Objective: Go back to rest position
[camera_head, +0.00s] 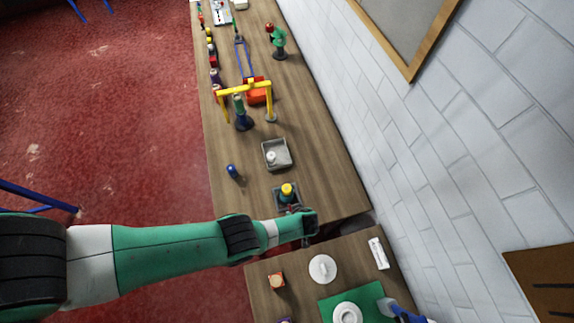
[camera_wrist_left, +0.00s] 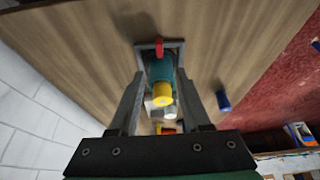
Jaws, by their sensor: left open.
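My left arm comes in from the left in the head view, and its gripper (camera_head: 307,232) is over the near end of the long table. In the left wrist view the gripper (camera_wrist_left: 160,80) is open, with its two fingers spread apart. A teal item with a yellow top (camera_wrist_left: 161,92) shows between the fingers, standing in a small grey square tray (camera_wrist_left: 178,46). A red tip shows beside it. The yellow-topped item (camera_head: 287,190) also shows in the head view, just beyond the gripper. I cannot tell whether a finger touches it.
A blue item (camera_head: 232,170) and a grey tray with a white piece (camera_head: 284,160) lie on the long table. Farther off stand a yellow frame (camera_head: 246,88) and a green figure (camera_head: 279,40). A nearer table holds a white disc (camera_head: 322,268) and green mat (camera_head: 334,306). A brick wall borders the right.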

